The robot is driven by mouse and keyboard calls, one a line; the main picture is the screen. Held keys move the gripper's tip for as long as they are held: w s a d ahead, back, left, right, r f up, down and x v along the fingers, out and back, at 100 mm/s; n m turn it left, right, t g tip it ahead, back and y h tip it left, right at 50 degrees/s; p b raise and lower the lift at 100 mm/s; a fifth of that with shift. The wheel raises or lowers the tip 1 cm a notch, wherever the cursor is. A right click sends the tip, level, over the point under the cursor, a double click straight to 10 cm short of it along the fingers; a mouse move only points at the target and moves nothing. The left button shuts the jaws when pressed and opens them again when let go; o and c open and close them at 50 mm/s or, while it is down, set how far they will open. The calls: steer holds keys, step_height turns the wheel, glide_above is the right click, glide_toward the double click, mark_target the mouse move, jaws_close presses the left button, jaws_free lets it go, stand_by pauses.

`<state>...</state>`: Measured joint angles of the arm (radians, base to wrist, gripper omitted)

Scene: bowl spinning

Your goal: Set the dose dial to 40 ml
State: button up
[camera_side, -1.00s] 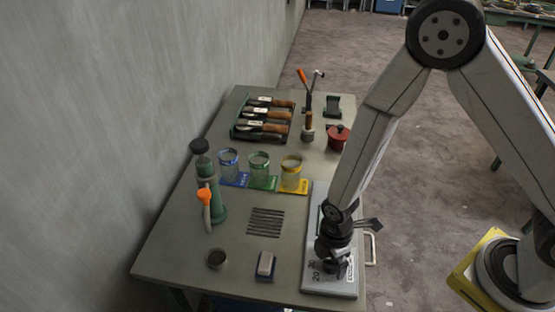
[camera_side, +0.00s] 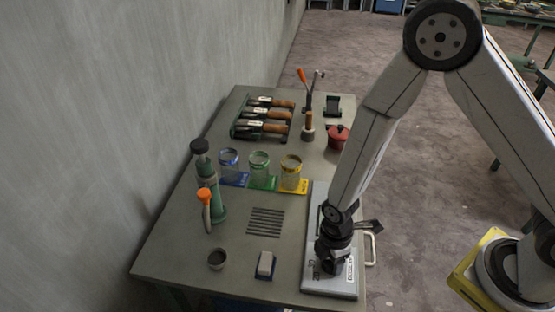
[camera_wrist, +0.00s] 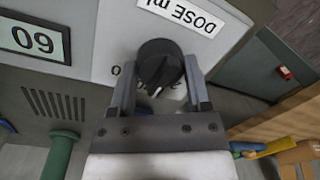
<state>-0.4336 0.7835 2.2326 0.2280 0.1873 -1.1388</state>
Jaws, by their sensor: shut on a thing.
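The dose dial is a round black knob (camera_wrist: 160,60) with a white pointer line, on a pale panel (camera_wrist: 225,45) lettered "DOSE ml". My gripper (camera_wrist: 161,82) is shut on the knob, one finger on each side. The pointer faces down in the wrist view, towards the gripper's base. Most scale numbers are hidden by the fingers, so I cannot tell the setting. In the side view my gripper (camera_side: 333,267) points down over the near end of the pale panel (camera_side: 318,287) and hides the knob.
A plate (camera_wrist: 35,41) in the wrist view shows "09" as seen. On the bench (camera_side: 190,270) stand a green bottle (camera_side: 214,200), blue, green and yellow marked jars (camera_side: 260,165), a small dark cup (camera_side: 217,259) and a white-and-blue block (camera_side: 265,264). A red pot (camera_side: 337,137) stands farther back.

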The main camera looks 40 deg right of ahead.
steer(key=shift+m, duration=0.4)
steer(key=m, duration=0.3)
steer(key=shift+m, duration=0.3)
steer(key=m, duration=0.4)
steer(key=o, duration=1.3)
steer(key=shift+r, duration=0.1)
steer(key=shift+w+d+r, duration=0.1)
steer(key=shift+d+r, duration=0.05)
steer(key=shift+r, duration=1.75)
steer(key=shift+w+d+r, duration=0.1)
steer(key=shift+d+r, duration=0.05)
steer(key=shift+r, duration=1.75)
